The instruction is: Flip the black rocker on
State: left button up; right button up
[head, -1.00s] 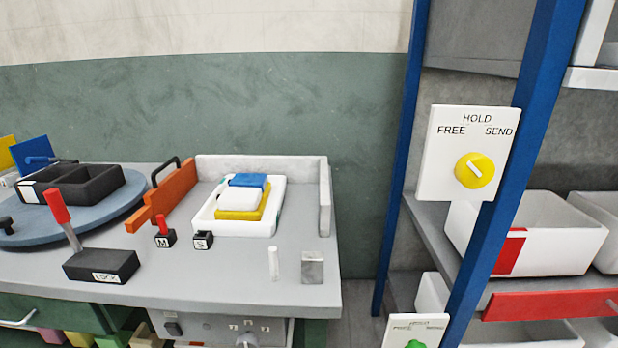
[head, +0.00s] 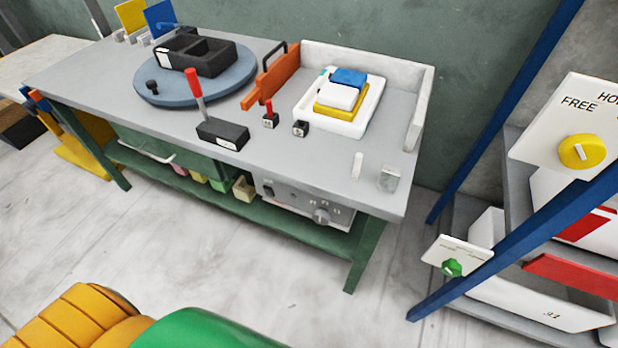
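A small black rocker (head: 268,191) shows at the left end of the grey control panel (head: 296,203) under the right part of the workbench top. Its on or off position is too small to tell. A grey knob (head: 322,215) sits to its right on the same panel. Neither of my grippers is in the head view.
The grey workbench (head: 330,180) holds a turntable (head: 150,90) with a black tray, a red lever on a black block (head: 222,133), and a white tray (head: 350,128) of foam blocks. A blue-framed shelf (head: 500,115) stands at right. Floor (head: 190,250) in front is clear.

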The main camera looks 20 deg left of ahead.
aim_at(268, 191)
jog(key=u, duration=0.7)
jog(key=j+z, duration=0.25)
jog(key=j, duration=0.15)
